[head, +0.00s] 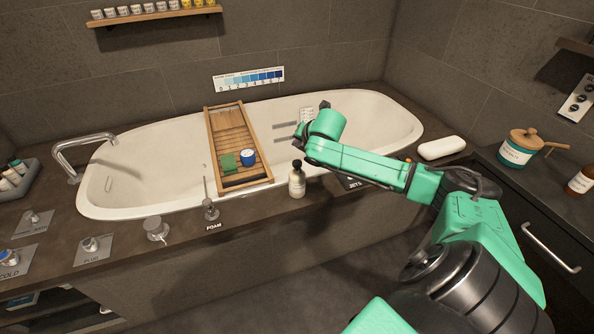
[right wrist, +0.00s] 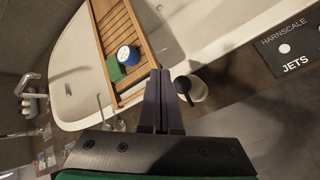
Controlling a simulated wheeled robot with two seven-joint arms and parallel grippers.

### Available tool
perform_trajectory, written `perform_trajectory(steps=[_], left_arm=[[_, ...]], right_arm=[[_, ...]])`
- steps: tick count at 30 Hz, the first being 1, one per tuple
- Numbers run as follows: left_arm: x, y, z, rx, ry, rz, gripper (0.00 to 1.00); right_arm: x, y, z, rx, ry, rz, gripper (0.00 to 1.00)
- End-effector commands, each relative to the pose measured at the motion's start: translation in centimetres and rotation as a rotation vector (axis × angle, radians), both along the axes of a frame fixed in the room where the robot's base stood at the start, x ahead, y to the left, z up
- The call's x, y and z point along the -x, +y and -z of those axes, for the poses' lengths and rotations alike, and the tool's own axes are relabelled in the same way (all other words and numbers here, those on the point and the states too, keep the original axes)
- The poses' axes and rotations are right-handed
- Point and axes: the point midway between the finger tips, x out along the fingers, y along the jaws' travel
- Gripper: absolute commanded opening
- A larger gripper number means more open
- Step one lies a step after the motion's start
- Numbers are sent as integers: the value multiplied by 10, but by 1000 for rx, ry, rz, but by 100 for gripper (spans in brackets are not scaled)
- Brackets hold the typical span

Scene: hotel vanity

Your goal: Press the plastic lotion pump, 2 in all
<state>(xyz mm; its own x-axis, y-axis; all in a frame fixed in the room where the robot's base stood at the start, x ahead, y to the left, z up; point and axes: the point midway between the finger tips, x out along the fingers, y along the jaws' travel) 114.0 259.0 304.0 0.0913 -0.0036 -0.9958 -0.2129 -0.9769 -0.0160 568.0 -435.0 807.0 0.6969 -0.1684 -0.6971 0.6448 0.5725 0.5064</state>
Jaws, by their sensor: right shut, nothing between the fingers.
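The lotion bottle (head: 297,184), cream with a dark pump top, stands upright on the front rim of the tub surround. In the right wrist view the bottle (right wrist: 196,92) is just right of the fingertips, with its dark pump head (right wrist: 183,83) beside them. My right gripper (right wrist: 158,73) is shut and empty, its two dark fingers together. In the head view its end is close above the bottle and largely hidden by the wrist; contact with the pump cannot be told. My left gripper is not in view.
A metal lever (head: 210,207) marked FOAM stands left of the bottle. A JETS plate (right wrist: 290,52) is to its right.

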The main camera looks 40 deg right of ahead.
Motion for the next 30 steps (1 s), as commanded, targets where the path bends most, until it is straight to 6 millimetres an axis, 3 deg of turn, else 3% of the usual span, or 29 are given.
perform_trajectory(steps=[1, 5, 12, 30], left_arm=[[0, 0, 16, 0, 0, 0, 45], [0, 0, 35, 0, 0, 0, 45], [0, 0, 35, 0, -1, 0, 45], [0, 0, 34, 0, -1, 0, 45]], right_arm=[[0, 0, 13, 0, -1, 0, 0], [0, 0, 28, 0, -1, -1, 0], [0, 0, 45, -2, -1, 0, 0], [0, 0, 45, -1, 0, 1, 0]])
